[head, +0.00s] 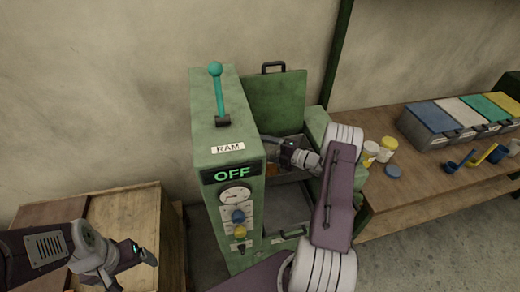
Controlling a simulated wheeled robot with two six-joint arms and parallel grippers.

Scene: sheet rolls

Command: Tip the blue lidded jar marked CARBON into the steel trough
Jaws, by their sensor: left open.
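A blue round lid or lidded top (393,171) is on the wooden bench, beside small white jars with yellow parts (387,150). I cannot read CARBON anywhere, and cannot tell whether a jar is under the blue top. The steel trough (287,206) is inside the green machine, partly hidden by my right arm. Some orange material shows in the machine, below my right gripper. My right gripper (264,142) reaches into the machine's opening; its fingers are small and dark, and any held thing is unclear. My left gripper (150,257) is open and empty over the wooden crate.
The green machine has a teal lever (217,90), a display reading OFF (232,173) and a raised lid (275,103). Lidded bins (432,118) and coloured scoops (484,155) are on the bench (415,190). A wooden crate (130,215) stands at left.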

